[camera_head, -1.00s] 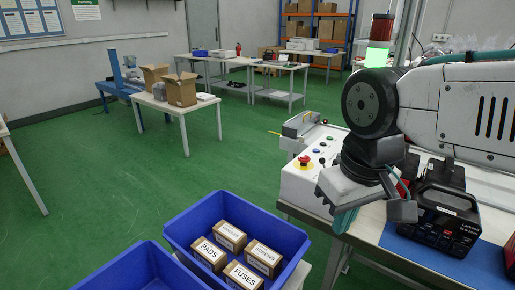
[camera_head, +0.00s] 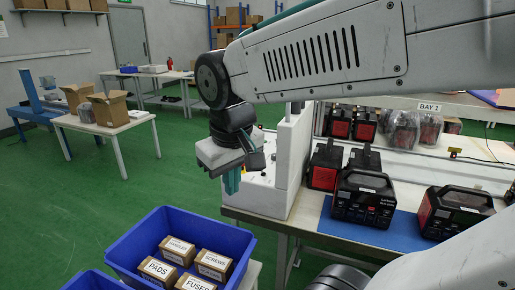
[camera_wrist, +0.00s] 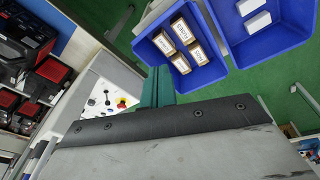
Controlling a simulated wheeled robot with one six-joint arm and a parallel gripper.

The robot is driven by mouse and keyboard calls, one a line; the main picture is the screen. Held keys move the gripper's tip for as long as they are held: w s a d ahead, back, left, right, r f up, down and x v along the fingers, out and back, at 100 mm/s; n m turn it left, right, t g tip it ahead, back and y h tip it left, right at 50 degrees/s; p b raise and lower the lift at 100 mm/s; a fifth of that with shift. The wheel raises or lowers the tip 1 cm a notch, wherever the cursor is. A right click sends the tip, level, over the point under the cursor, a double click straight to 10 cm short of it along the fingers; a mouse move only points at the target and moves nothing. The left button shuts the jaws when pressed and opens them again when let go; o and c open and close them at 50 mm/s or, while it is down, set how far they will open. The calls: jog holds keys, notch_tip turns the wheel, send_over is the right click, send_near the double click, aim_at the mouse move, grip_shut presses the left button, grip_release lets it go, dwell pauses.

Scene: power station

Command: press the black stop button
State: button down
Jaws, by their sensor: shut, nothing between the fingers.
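A white control panel (camera_head: 256,192) stands at the left end of the workbench, partly hidden behind my gripper (camera_head: 232,184) in the head view. In the wrist view the panel (camera_wrist: 92,88) lies left of my teal fingers (camera_wrist: 156,86). It carries a red mushroom button on a yellow base (camera_wrist: 123,103) and small dark controls (camera_wrist: 107,97). I cannot tell which of these is the black stop button. My gripper is shut and empty, pointing down in front of the panel's left side, apart from the buttons as far as I can see.
A blue bin (camera_head: 137,233) with several labelled boxes stands below my gripper. Black-and-red power units (camera_head: 362,199) sit on a blue mat (camera_head: 330,236) right of the panel. A pale upright wall (camera_head: 293,150) stands beside the panel. Open green floor lies to the left.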

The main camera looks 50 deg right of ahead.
jog(key=w+d+r+m+t+h, duration=0.1)
jog(key=w+d+h, duration=0.1)
jog(key=w+d, duration=0.85)
jog(key=w+d+r+t+h, duration=0.1)
jog(key=w+d+h, duration=0.1)
jog(key=w+d, duration=0.85)
jog(key=w+d+f+h, duration=0.1)
jog(key=w+d+f, duration=0.4)
jog(key=w+d, duration=0.4)
jog(key=w+d+f+t+h, duration=0.1)
jog(key=w+d+f, duration=0.5)
jog(key=d, duration=1.1)
jog(key=w, duration=0.3)
jog(key=shift+f, duration=0.15)
jog(key=shift+f, duration=4.35)
jog(key=shift+s, duration=0.1)
jog(key=shift+f, duration=0.4)
